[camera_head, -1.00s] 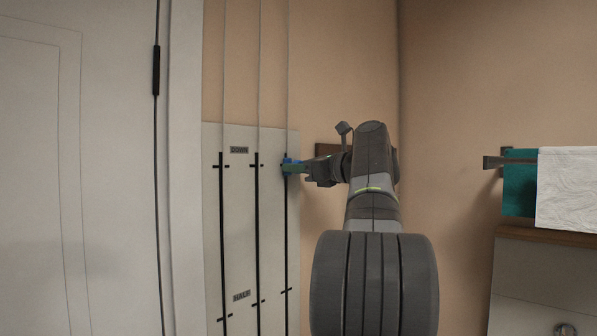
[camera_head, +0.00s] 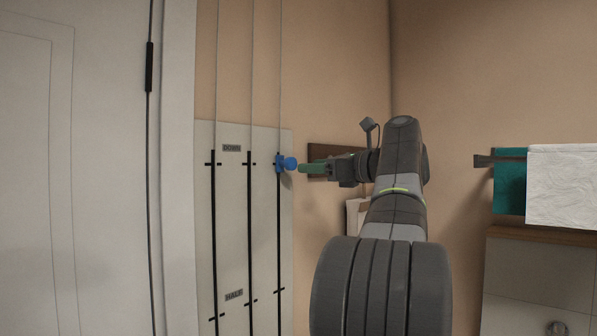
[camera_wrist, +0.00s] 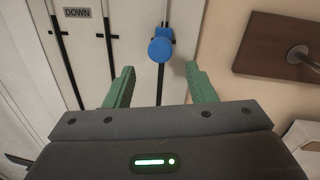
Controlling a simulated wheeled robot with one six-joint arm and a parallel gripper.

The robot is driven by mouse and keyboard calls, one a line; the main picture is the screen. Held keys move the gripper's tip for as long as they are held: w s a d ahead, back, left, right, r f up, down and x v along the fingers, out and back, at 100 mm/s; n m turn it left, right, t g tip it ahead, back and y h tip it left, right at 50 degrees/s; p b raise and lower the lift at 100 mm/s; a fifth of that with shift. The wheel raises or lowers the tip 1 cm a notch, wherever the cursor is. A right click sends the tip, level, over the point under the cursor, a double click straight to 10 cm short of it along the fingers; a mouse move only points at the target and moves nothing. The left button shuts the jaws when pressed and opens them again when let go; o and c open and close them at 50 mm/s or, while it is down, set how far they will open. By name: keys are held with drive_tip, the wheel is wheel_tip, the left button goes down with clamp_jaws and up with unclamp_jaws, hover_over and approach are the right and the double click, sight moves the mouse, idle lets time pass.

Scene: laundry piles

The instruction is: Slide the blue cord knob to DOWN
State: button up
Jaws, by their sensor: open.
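The blue cord knob (camera_head: 286,163) sits on the rightmost dark track of the pale wall panel (camera_head: 231,220), level with the top tick that lines up with the DOWN label (camera_head: 231,148). In the wrist view the blue knob (camera_wrist: 161,50) is round and lies beyond the fingertips, between their lines. My gripper (camera_head: 303,168) has green fingers and is just right of the knob, with a small gap. In the wrist view my gripper (camera_wrist: 157,72) is open and empty.
A HALF label (camera_head: 234,295) is lower on the panel. A dark wooden plate with a metal peg (camera_wrist: 290,48) is on the wall to the right. A teal towel (camera_head: 509,180) and white towel (camera_head: 562,185) hang farther right. A white door (camera_head: 70,170) is left.

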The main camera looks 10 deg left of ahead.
sight(293, 167)
drive_tip(key=v, duration=0.6)
drive_tip(key=shift+b, duration=0.35)
drive_tip(key=p+x, duration=0.2)
drive_tip(key=x, duration=1.1)
drive_tip(key=shift+p, duration=0.3)
drive_tip(key=shift+w+a, duration=0.15)
drive_tip(key=shift+a, duration=0.2)
drive_tip(key=shift+f, duration=0.15)
